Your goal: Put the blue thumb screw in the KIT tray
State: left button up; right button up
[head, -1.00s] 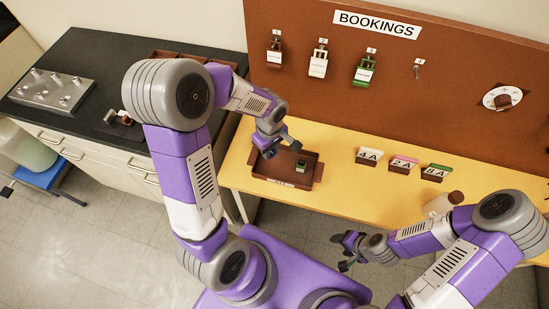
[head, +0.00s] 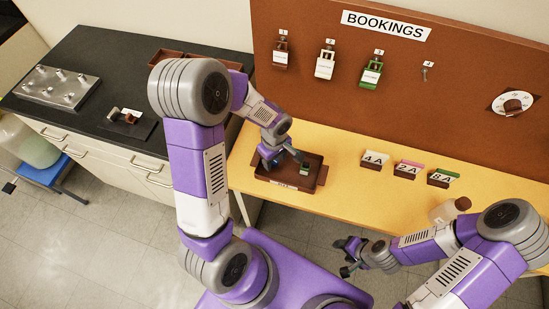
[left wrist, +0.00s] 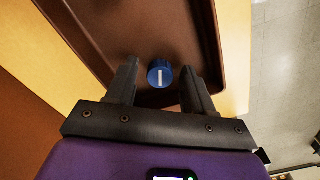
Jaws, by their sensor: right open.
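The blue thumb screw (left wrist: 161,74), a round knob with a white line, shows in the left wrist view against the brown floor of the tray (left wrist: 205,25). My left gripper (left wrist: 160,88) is open, with one finger on each side of the screw and visible gaps between. In the head view this gripper (head: 284,162) is low over the brown KIT tray (head: 318,181) on the yellow bench; its label is too small to read surely. The screw is not clear there. My right gripper (head: 346,257) is open and empty, in front of the bench.
Tags 4A (head: 374,161), 2A (head: 407,169) and 8A (head: 442,178) stand to the right, with a bottle (head: 450,209) beyond. The BOOKINGS board (head: 386,25) rises behind. A dark counter (head: 95,65) is left.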

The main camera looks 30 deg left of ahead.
pick_arm(q)
jog(key=shift+r+p, duration=0.3)
jog(key=shift+r, duration=0.25)
notch_tip(320, 180, up, 11)
jog(key=p, duration=0.2)
jog(key=shift+r, duration=0.15)
pick_arm(e)
notch_tip(320, 180, up, 3)
jog(key=shift+r, duration=0.1)
pick_arm(q)
jog(key=shift+s, duration=0.1)
pick_arm(e)
jog(key=shift+s, duration=0.1)
